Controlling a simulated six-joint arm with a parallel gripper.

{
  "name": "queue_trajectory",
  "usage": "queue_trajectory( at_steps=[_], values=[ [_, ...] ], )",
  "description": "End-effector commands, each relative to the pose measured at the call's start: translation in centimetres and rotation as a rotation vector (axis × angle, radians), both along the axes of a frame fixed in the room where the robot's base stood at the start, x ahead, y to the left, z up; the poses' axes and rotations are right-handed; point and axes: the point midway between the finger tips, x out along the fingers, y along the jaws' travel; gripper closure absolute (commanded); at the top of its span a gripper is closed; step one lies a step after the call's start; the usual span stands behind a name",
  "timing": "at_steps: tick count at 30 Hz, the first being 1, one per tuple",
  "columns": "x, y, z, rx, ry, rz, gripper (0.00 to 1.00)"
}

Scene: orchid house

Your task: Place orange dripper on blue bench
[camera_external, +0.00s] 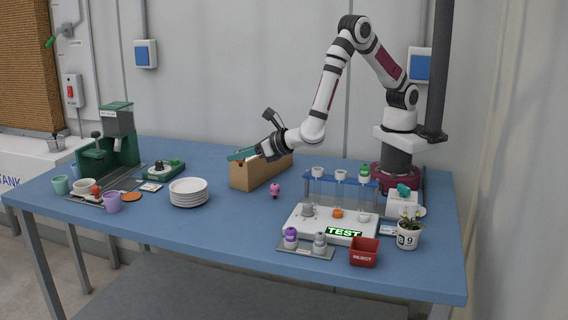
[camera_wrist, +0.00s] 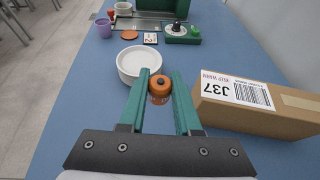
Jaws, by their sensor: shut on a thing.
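My gripper (camera_wrist: 159,82), with green fingers, is shut on a small round orange piece with a dark knob on top, which I take as the orange dripper (camera_wrist: 154,99). In the external view my gripper (camera_external: 240,155) is above the blue bench (camera_external: 235,222), beside the cardboard box and behind the plates. There the held piece is hard to make out. The blue bench also shows in the wrist view (camera_wrist: 85,105), with bare surface to the left of the fingers.
The cardboard box (camera_external: 262,172) stands close to my gripper. A stack of white plates (camera_external: 188,192) lies in front of it. A pink figure (camera_external: 275,189) and a white test stand (camera_external: 305,226) are to the right. A green coffee machine (camera_external: 118,135) stands left. The bench's front middle is clear.

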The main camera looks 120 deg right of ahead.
Motion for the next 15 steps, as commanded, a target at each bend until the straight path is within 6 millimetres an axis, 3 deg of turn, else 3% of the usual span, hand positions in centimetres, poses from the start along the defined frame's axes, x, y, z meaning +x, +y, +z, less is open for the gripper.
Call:
queue_trajectory(
  at_steps=[6, 15],
  values=[
    [0.9, 0.2, -0.9, 0.000, 0.000, 0.020, 1.00],
    [5.1, 7.7, -6.1, -0.001, -0.001, 0.019, 1.00]
  ],
)
